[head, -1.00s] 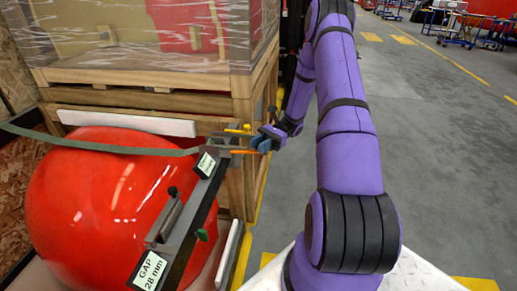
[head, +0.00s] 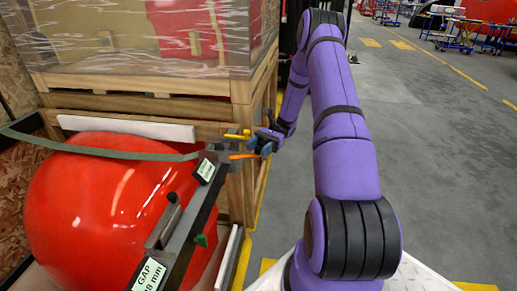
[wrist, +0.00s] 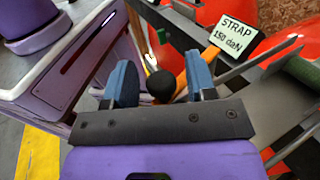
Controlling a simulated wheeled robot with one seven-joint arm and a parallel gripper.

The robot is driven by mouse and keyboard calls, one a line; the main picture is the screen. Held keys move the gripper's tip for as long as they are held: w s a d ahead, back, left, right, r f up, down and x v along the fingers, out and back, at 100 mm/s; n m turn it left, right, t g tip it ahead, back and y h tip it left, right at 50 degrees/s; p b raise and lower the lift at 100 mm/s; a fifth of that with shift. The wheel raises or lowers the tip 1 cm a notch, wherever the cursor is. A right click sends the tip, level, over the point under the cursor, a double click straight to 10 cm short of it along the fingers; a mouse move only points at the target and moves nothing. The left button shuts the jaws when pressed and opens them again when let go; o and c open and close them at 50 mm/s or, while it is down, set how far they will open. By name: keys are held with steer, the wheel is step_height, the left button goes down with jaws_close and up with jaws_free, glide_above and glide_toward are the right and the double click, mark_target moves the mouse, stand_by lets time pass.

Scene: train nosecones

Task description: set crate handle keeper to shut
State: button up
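My gripper (head: 266,143) has blue fingers and is at the far end of a grey bar (head: 190,228) on the red nosecone (head: 95,190). In the wrist view my gripper (wrist: 161,82) is open. A black ball knob (wrist: 161,86) shows between the fingers, with space on both sides. An orange lever (wrist: 183,76) runs beside the right finger. In the head view a yellow piece (head: 237,137) and an orange piece (head: 241,156) point toward the fingers. I cannot tell which part is the crate handle keeper, or whether the fingers touch anything.
A green strap (head: 100,148) crosses the nosecone. The bar carries a black-knobbed lever (head: 165,222), a green tab (head: 202,241) and a "GAP" label (head: 150,275). A wooden crate (head: 150,83) stands close behind. Open floor (head: 430,150) lies to the right.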

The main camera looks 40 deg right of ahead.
steer(key=shift+d, duration=0.1)
steer(key=v, duration=1)
steer(key=shift+d, duration=0.3)
